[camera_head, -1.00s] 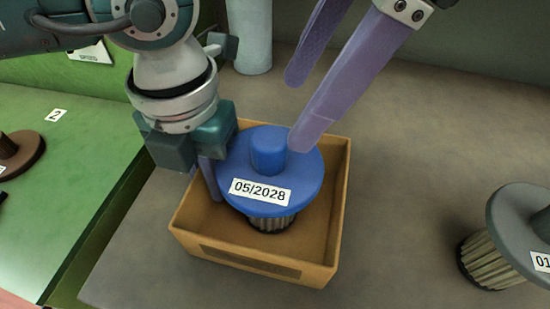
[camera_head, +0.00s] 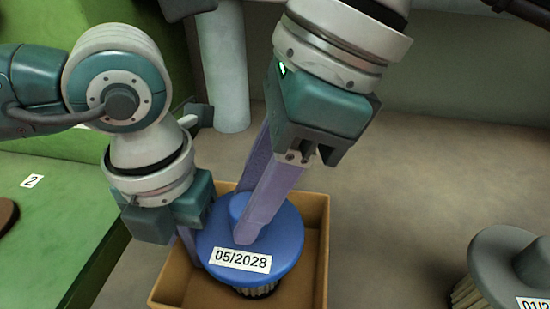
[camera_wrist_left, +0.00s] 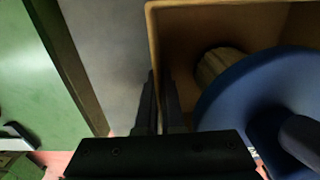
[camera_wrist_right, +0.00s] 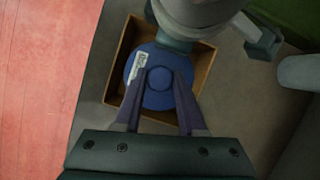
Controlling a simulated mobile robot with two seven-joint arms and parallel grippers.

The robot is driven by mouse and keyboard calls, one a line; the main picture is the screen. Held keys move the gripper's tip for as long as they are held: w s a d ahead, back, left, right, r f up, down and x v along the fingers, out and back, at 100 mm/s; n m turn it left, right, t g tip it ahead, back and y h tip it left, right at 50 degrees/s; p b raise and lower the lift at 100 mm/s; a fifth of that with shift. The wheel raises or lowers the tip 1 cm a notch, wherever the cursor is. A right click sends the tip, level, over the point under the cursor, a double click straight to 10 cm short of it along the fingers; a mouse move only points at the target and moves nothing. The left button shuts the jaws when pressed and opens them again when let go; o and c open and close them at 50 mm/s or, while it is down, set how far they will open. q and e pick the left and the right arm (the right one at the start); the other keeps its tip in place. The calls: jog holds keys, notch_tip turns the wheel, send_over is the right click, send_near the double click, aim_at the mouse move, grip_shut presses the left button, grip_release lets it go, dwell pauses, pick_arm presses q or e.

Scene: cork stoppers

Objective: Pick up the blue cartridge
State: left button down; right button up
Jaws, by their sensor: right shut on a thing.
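The blue cartridge (camera_head: 285,232), with a round knob, a wide disc, a "05/2028" label and a pale pleated body, is upright in an open brown box (camera_head: 321,245). My right gripper (camera_head: 240,222) comes from above and is shut on its knob; the knob shows between its fingers in the right wrist view (camera_wrist_right: 160,79). I cannot tell whether the cartridge is off the box floor. My left gripper (camera_head: 188,242) is at the box's left wall. In the left wrist view its fingers (camera_wrist_left: 158,100) are close together around the wall; whether they press on it is unclear.
A grey cartridge (camera_head: 495,265) stands at the right edge on the grey surface. A pale cylinder (camera_head: 222,70) stands behind the box. A green surface (camera_head: 60,220) with a "2" tag lies left. The grey surface between box and grey cartridge is clear.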

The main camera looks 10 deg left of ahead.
grip_shut()
dwell(0.8)
